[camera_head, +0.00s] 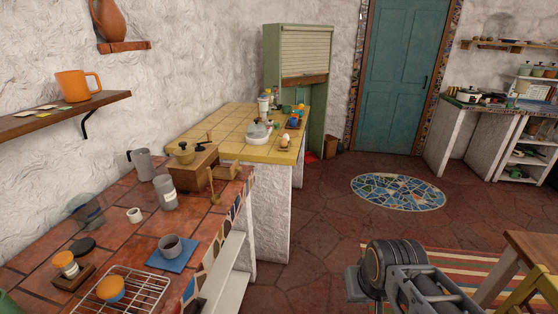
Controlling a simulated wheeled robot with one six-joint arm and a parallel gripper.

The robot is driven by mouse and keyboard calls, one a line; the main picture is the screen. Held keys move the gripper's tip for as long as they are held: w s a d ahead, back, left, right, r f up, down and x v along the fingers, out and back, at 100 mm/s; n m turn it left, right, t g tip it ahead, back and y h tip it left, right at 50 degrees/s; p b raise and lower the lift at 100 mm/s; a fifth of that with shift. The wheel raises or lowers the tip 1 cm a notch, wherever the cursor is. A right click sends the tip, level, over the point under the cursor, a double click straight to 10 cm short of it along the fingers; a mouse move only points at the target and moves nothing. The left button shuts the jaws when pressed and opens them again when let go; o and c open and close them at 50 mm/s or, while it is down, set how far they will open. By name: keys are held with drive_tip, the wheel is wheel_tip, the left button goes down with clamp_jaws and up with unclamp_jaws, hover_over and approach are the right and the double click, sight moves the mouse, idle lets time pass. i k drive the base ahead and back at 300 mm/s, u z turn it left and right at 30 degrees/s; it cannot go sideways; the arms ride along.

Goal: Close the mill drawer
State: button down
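The coffee mill (195,167) is a brown wooden box with a brass bowl and a crank on top. It stands on the red-tiled counter (120,232) at the left. Its drawer (224,172) appears to stick out of the box toward the right, so it looks open. Part of my arm shows at the lower right, over the floor and well apart from the mill. I cannot make out my gripper's fingers.
A brass scoop (214,190) stands close in front of the mill. A grey jar (166,192), a pitcher (142,164) and a cup on a blue mat (171,253) are nearby. A yellow-tiled counter (238,143) lies behind. The floor between my arm and the counter is clear.

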sight(219, 172)
drive_tip(key=i, duration=0.75)
drive_tip(key=u, duration=0.75)
drive_tip(key=i, duration=0.55)
drive_tip(key=u, duration=0.5)
